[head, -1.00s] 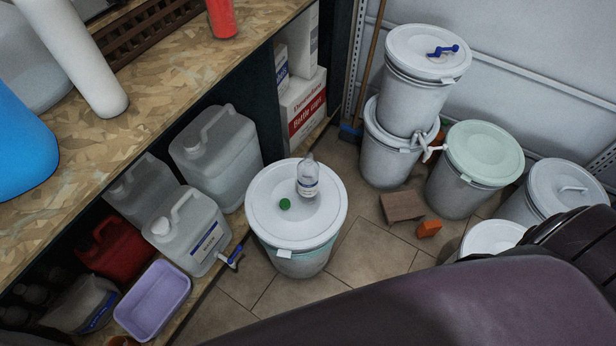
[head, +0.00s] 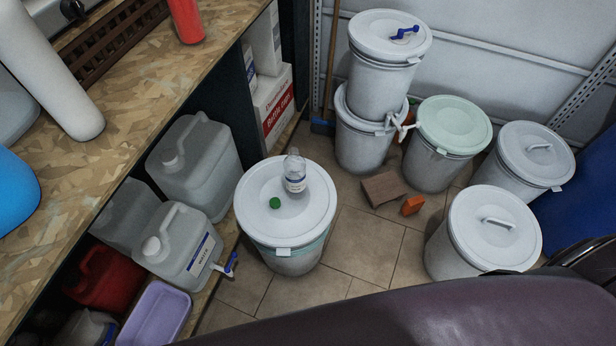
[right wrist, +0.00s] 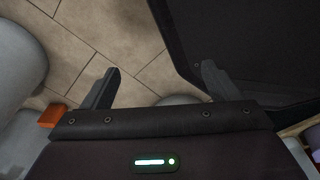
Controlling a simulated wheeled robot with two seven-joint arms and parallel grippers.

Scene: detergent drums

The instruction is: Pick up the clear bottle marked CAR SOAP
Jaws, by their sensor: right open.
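A small clear bottle (head: 295,173) with a label stands on the lid of a white drum (head: 261,222) in the middle of the head view. The label print is too small to read. A green cap (head: 275,203) lies on the lid to its left. My right gripper (right wrist: 158,84) is open and empty in the right wrist view, with its fingers spread above the tiled floor. The bottle does not show in that view. My right gripper is not visible in the head view, and my left gripper shows in neither view.
Several lidded drums stand at the right, including a stacked pair (head: 385,55). A cardboard piece (head: 383,188) and orange block (head: 412,205) lie on the floor. A workbench (head: 150,85) runs along the left, with jerrycans (head: 180,250) below. Bare tile (head: 365,245) lies right of the bottle's drum.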

